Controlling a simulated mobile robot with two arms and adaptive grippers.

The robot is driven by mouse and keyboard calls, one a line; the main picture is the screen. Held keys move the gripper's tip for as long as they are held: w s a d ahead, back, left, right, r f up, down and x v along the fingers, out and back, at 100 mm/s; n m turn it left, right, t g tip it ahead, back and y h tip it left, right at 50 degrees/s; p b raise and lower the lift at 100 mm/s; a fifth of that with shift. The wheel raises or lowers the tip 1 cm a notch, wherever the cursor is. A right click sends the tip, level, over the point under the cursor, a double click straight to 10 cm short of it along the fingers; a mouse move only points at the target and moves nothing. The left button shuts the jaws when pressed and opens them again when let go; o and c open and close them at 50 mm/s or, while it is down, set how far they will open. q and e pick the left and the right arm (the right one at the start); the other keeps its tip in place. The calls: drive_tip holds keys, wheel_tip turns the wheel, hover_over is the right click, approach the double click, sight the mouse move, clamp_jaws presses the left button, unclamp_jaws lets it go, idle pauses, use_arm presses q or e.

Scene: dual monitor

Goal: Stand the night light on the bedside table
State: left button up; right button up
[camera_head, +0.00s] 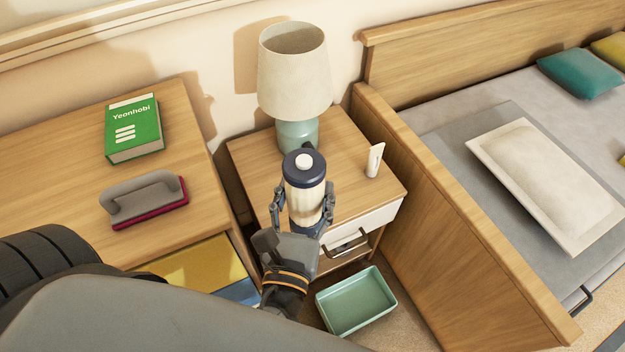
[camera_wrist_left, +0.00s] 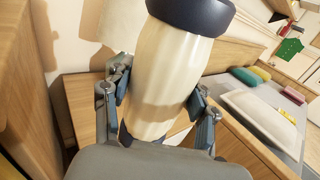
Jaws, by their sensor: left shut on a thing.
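The night light (camera_head: 304,188) has a cream body with a dark blue cap and a pale knob on top. It is upright between the fingers of my left gripper (camera_head: 303,207), which is shut on it. It fills the middle of the left wrist view (camera_wrist_left: 168,75), with the left gripper's fingers (camera_wrist_left: 157,105) on both sides. The bedside table (camera_head: 345,198) is behind and below it in the head view. I cannot tell whether the base touches the tabletop. My right gripper is in neither view.
A lamp (camera_head: 294,75) stands at the table's back, and a small white tube (camera_head: 375,160) at its right. The bed's side panel (camera_head: 465,235) borders the right. A desk (camera_head: 70,145) with a green book (camera_head: 134,128) and brush (camera_head: 145,198) is left. A green bin (camera_head: 357,300) is below.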

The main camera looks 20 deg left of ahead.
use_arm(q)
drive_tip(key=f, duration=0.1)
drive_tip(key=b, duration=0.1)
drive_tip(key=f+b, duration=0.1)
drive_tip(key=shift+d+f+y, duration=0.25)
drive_tip(key=shift+f+y, duration=0.05)
drive_tip(key=shift+f, duration=0.05)
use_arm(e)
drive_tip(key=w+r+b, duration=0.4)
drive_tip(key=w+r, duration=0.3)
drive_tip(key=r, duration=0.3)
use_arm(q)
drive_tip(key=w+a+f+b, duration=0.3)
drive_tip(key=w+a+f, duration=0.6)
drive_tip(key=f, duration=0.3)
drive_tip(key=shift+w+a+f+b, duration=0.2)
drive_tip(key=shift+w+f+b, duration=0.2)
drive_tip(key=shift+w, duration=0.2)
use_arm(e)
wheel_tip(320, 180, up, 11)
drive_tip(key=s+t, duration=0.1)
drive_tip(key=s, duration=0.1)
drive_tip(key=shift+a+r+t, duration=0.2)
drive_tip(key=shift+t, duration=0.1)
use_arm(q)
drive_tip(key=shift+f, duration=0.15)
drive_tip(key=o, duration=1.4)
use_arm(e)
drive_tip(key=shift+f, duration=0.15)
